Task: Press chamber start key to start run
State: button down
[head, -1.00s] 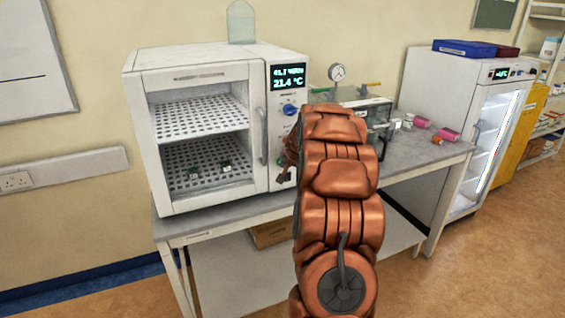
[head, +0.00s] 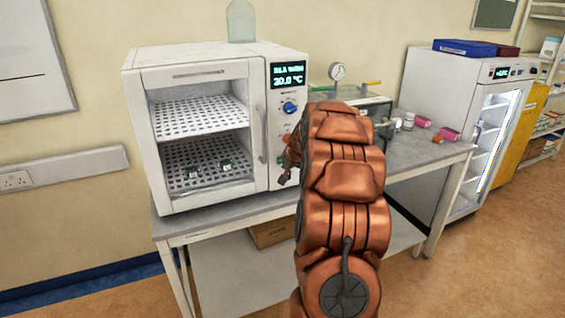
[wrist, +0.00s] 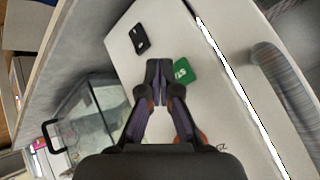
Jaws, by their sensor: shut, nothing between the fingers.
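The white chamber (head: 200,67) stands on the bench with a control panel on its right side. Its lit display (head: 288,72) reads about 30.0 °C; the upper line is too small to read surely. The green start key (wrist: 184,71), with partly covered white lettering, shows in the wrist view. My gripper (wrist: 157,66) is shut and empty, with its tips right beside the key's left edge and slightly overlapping it in view. I cannot tell whether they touch it.
A black switch (wrist: 139,38) sits near the key. A blue knob (head: 290,107) is below the display, and the chamber handle (head: 262,136) is beside the panel. A glass-sided box with a gauge (head: 337,72) stands to the right. Two small green-and-dark items (head: 226,165) lie inside.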

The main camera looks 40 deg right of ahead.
jog(key=s, duration=0.1)
jog(key=s+a+b, duration=0.1)
jog(key=s, duration=0.1)
jog(key=s+b, duration=0.1)
jog(key=shift+s+a+r, duration=0.1)
jog(key=shift+s+a, duration=0.2)
jog(key=shift+s, duration=0.05)
dwell(0.3)
dwell(0.7)
jog(key=s+a+n+g+y, duration=0.2)
jog(key=s+a+n+y, duration=0.15)
jog(key=a, duration=1.25)
jog(key=s+a+n+g+y, duration=0.2)
jog(key=s+a+n, duration=0.25)
jog(key=a, duration=1.15)
jog(key=s+a+f+n+g+h, duration=0.1)
jog(key=s+a, duration=0.4)
jog(key=s, duration=0.9)
jog(key=s+a+f+n+g, duration=0.1)
jog(key=s+a+n+g, duration=0.2)
jog(key=s, duration=1.1)
jog(key=a+g, duration=0.1)
jog(key=a, duration=0.2)
jog(key=shift+s+a+g+h, duration=0.15)
jog(key=shift+s+g+h, duration=0.2)
jog(key=shift+s+g, duration=0.05)
